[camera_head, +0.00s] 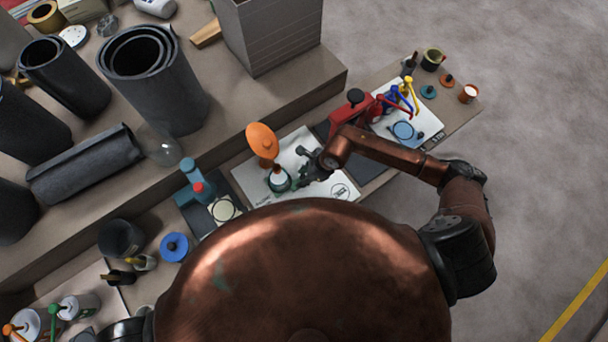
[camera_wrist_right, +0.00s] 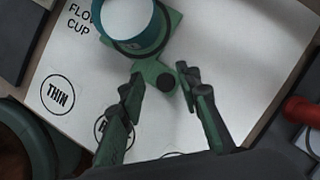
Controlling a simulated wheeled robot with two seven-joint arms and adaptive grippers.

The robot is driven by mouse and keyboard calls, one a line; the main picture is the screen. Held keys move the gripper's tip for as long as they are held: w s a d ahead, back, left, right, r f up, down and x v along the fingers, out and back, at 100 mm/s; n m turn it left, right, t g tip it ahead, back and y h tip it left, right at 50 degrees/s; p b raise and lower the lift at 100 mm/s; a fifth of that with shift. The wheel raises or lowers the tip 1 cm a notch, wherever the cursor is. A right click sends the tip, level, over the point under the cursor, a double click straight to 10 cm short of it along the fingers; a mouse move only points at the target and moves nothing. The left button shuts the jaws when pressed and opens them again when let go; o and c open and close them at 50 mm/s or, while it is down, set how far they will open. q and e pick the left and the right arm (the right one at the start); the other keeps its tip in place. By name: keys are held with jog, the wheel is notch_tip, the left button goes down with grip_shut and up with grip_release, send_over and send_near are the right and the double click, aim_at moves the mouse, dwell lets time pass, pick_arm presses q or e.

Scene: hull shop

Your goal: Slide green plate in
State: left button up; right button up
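The green plate (camera_wrist_right: 158,76) sticks out from under a flow cup (camera_wrist_right: 132,28) on a white sheet (camera_wrist_right: 60,70) printed "FLOW CUP" and "THIN". A dark round knob lies at the plate's near end. My right gripper (camera_wrist_right: 162,80) is open, its two dark green fingers on either side of the plate's near end. I cannot tell whether they touch it. In the head view the right gripper (camera_head: 305,165) is at the right of the small green-based stand (camera_head: 279,181). My left gripper is not in view.
An orange disc (camera_head: 262,139) rises behind the stand. A blue device (camera_head: 192,184) stands left of the sheet, and a red device (camera_head: 350,115) is to the right. Dark rolls (camera_head: 150,85) and a grey box (camera_head: 272,38) stand on the raised bench behind. Open floor lies to the right.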

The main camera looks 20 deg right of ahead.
jog(key=shift+d, duration=0.15)
jog(key=shift+r, duration=0.15)
jog(key=v, duration=1.1)
jog(key=shift+r, duration=0.35)
jog(key=shift+d, duration=0.1)
